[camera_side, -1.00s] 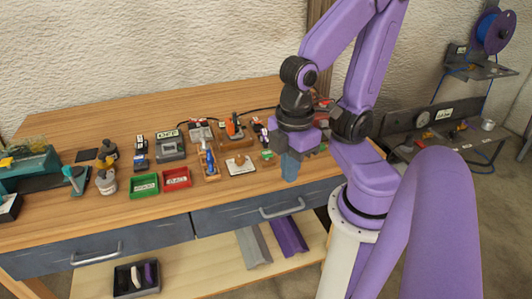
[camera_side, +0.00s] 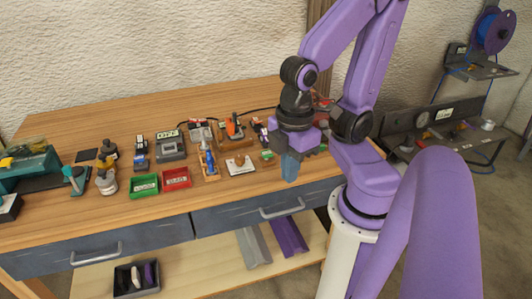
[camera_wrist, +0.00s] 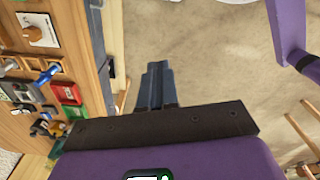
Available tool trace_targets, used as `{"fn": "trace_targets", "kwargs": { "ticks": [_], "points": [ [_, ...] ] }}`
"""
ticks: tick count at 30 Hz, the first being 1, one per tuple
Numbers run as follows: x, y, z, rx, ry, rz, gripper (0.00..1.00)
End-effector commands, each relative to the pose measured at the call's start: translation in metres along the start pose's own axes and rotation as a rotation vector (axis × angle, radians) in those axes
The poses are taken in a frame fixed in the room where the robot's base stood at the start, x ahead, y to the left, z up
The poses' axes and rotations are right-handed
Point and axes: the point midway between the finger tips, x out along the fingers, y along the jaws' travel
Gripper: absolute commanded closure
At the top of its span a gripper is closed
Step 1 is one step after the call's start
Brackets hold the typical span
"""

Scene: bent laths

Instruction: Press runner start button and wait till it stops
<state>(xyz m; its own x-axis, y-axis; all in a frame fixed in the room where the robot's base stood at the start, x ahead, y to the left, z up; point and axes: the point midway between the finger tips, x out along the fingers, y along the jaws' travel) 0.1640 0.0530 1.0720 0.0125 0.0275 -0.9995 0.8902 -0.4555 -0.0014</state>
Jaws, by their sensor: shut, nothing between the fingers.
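My gripper (camera_side: 290,170) is shut and empty, its blue fingers pointing down by the front edge of the workbench (camera_side: 110,220). In the wrist view its fingers (camera_wrist: 157,75) are together, with floor behind them. A white plate with a brown knob (camera_side: 240,164) lies left of my gripper and shows in the wrist view (camera_wrist: 38,30). A small green item (camera_side: 267,155) sits close to the gripper. A grey box with a display (camera_side: 170,147) stands farther left. I cannot tell which item is the runner start button, nor whether any runner moves.
A green tray (camera_side: 144,186), a red tray (camera_side: 177,179) and a blue-handled tool (camera_side: 208,160) crowd the bench left of my gripper. Grey and purple laths (camera_side: 288,237) lie on the lower shelf, with a dark bin (camera_side: 136,279) farther left. The bench's back left is clear.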

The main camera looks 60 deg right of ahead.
Motion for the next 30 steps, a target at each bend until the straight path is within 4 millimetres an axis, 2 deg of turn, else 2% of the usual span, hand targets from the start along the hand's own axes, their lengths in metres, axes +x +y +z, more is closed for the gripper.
{"fn": "trace_targets", "kwargs": {
  "ticks": [23, 30],
  "points": [
    [0.000, 0.000, 0.000, 0.005, -0.001, -0.001, 1.00],
    [0.003, 0.012, -0.004, 0.153, -0.018, -0.025, 1.00]
  ]
}}
